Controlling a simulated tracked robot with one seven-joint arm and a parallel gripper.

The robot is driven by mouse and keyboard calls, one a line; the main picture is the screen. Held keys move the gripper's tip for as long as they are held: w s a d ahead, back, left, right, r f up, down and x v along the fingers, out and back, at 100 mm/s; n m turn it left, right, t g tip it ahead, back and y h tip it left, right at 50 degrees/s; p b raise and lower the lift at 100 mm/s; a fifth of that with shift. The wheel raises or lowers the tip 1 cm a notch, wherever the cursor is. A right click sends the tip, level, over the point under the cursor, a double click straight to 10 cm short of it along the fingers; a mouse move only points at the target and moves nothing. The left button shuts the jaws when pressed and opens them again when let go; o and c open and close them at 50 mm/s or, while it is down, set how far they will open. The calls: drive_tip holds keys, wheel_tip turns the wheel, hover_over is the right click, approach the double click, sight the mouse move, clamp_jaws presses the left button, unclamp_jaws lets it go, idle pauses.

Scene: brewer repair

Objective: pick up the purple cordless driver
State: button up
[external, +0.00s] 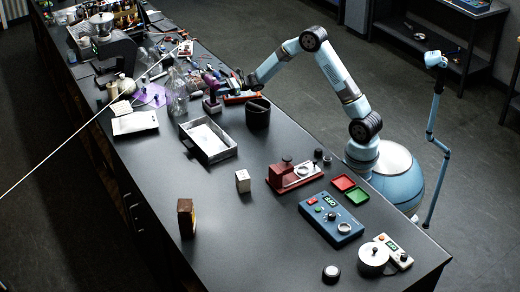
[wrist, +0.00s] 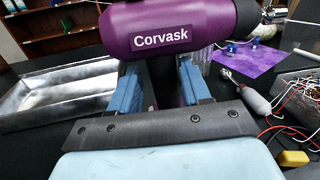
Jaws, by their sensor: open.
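The purple cordless driver (wrist: 180,28) stands upright on the table, its purple body marked "Corvask" and its dark handle below. In the external view the driver (external: 211,86) is beside the end of my arm. My gripper (wrist: 160,78) is open, with one blue finger on each side of the dark handle. Whether the fingers touch the handle cannot be told. The gripper also shows in the external view (external: 229,84), small and dark against the clutter. The lower handle and the driver's foot are hidden behind the gripper in the wrist view.
A metal tray (wrist: 62,95) is left of the driver in the wrist view. A dark cup (external: 258,113) stands close by in the external view. Glass jars (external: 177,95), a purple sheet (wrist: 245,62), wires and tools (wrist: 300,100) crowd the area. The near tabletop has free room.

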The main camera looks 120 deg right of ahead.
drive_tip(key=shift+w+d, duration=0.2)
drive_tip(key=shift+w, duration=0.55)
drive_tip(key=shift+w+d, duration=0.2)
drive_tip(key=shift+w, duration=0.6)
drive_tip(key=shift+w+d, duration=0.2)
drive_tip(key=shift+w, duration=0.55)
drive_tip(key=shift+c, duration=0.2)
clamp_jaws()
drive_tip(key=shift+r, duration=0.1)
